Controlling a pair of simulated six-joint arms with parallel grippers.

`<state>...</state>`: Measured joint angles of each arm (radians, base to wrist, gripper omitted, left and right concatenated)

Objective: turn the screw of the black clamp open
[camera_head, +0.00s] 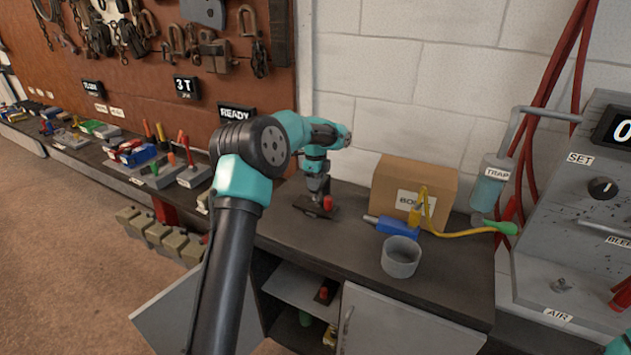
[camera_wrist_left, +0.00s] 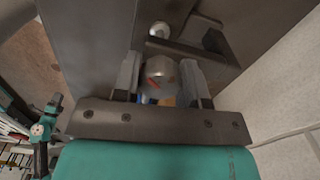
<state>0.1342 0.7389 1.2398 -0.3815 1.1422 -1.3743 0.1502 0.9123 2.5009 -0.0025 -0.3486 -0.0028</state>
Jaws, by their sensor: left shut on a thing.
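The black clamp (camera_head: 312,210) lies on the dark bench top, below my left gripper (camera_head: 319,188), with a small red part at its right side. My left gripper points down and is shut on the clamp's screw. In the left wrist view, the fingers of my left gripper (camera_wrist_left: 161,78) stand on both sides of the screw's rounded grey head (camera_wrist_left: 160,70), which has a red mark. A dark bar of the clamp (camera_wrist_left: 190,49) shows beyond the fingers. The gripper hides much of the clamp in the head view. My right gripper is out of view.
A cardboard box (camera_head: 411,188) stands at the back of the bench, right of the clamp. A blue tool (camera_head: 397,228), a yellow cable (camera_head: 460,234) and a grey cup (camera_head: 401,257) are in front of it. A cabinet door (camera_head: 205,308) hangs open below.

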